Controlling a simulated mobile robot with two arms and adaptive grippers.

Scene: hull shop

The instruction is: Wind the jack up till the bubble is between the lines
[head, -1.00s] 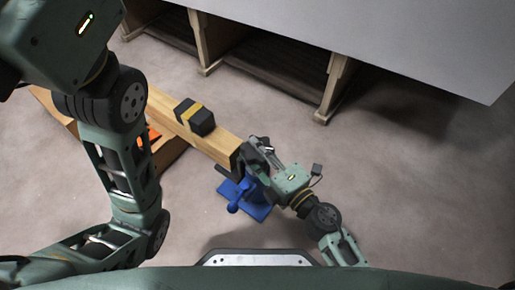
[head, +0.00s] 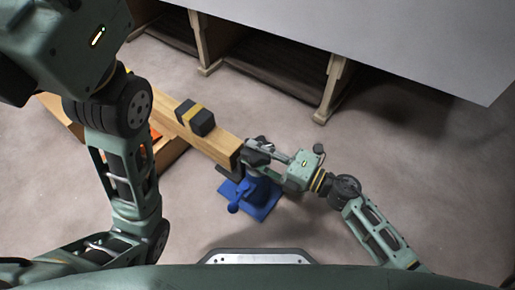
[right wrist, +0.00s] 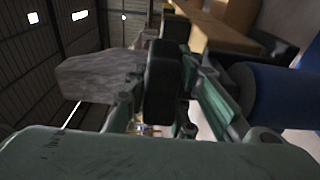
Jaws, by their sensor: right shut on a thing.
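The blue jack (head: 262,197) stands on the floor under the near end of a wooden beam (head: 221,146). My right gripper (head: 254,150) is at the jack's top, beside the beam end. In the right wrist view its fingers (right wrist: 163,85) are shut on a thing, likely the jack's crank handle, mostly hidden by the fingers. A blue cylinder of the jack (right wrist: 275,97) shows at the right there. My left gripper is not in view.
A timber block and an orange piece (head: 154,136) lie by the beam, partly behind my left arm. A large grey panel (head: 400,40) on wooden posts (head: 328,92) hangs over the back. The floor right of the jack is clear.

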